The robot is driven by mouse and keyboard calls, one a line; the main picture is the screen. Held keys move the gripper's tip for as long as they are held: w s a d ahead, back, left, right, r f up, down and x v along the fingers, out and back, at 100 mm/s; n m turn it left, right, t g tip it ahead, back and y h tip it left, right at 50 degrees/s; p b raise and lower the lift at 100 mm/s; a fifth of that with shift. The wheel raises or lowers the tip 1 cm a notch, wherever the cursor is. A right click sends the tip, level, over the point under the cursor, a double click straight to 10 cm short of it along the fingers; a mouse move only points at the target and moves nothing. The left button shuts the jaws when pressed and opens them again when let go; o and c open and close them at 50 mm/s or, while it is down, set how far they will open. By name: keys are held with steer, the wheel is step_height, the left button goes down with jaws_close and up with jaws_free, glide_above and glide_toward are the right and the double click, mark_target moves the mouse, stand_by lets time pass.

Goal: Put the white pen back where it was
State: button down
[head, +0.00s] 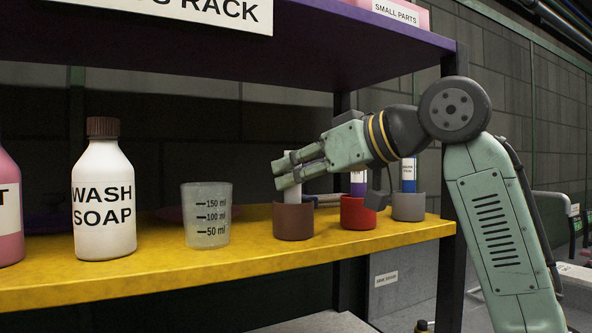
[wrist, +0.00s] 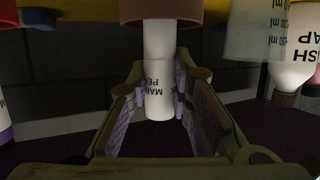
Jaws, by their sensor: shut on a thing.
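The white pen (head: 293,203) stands upright with its lower end inside the brown cup (head: 293,223) on the yellow shelf. My gripper (head: 287,170) reaches in from the right, its fingers level around the upper part of the pen, above the cup rim. In the wrist view, which shows the scene upside down, the white pen (wrist: 158,60) with dark lettering runs out of the brown cup (wrist: 147,10) and lies between the finger pads of my gripper (wrist: 165,95). The gripper is shut on the pen. The pen's bottom is hidden in the cup.
To the right stand a red cup (head: 357,214) with a purple-marked pen and a grey cup (head: 408,207) with a blue-marked pen, close to my wrist. To the left are a measuring beaker (head: 207,215) and a wash soap bottle (head: 104,200). A purple shelf (head: 300,50) hangs above.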

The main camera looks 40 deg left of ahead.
steer(key=shift+f, duration=0.2)
steer(key=c, duration=1.5)
jaws_free()
steer(key=shift+o, duration=0.2)
steer(key=shift+r, duration=0.1)
steer(key=shift+r, duration=0.15)
steer(key=b+v, duration=0.3)
steer(key=v, duration=0.9)
